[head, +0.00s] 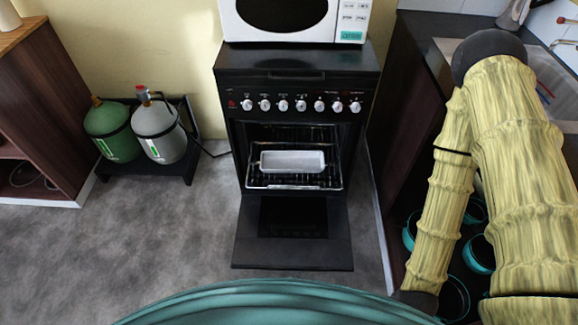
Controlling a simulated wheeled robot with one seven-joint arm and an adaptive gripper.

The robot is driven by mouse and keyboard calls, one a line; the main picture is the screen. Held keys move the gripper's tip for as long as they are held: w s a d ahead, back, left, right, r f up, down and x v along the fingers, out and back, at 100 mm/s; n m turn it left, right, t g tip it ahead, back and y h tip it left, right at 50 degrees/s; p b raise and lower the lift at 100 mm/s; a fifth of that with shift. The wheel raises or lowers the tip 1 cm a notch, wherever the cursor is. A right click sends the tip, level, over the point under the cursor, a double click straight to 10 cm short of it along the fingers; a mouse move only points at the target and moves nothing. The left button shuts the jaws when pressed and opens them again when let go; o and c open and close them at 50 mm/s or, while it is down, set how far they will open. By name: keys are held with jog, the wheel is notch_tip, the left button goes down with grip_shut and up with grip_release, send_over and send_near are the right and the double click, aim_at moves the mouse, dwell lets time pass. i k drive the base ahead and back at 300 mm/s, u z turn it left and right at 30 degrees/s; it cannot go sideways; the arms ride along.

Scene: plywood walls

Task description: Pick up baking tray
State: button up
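A light grey rectangular baking tray (292,161) sits on a wire rack inside the black oven (240,160). The oven door (252,249) hangs open and down toward the floor. The tray appears level, with its long side facing me. My arm is at the right of the head view, raised in front of the counter and well apart from the tray. My gripper is not visible in this view.
A white microwave (345,20) stands on top of the oven. Two gas cylinders, green (112,130) and grey (158,131), stand in a black holder at the left. A dark counter (412,60) with a sink runs along the right. The grey floor (150,230) before the oven is clear.

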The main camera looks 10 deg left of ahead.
aim_at(272, 161)
jog(key=k, duration=1.2)
jog(key=u, duration=0.85)
jog(key=i, duration=1.95)
jog(key=z, duration=0.65)
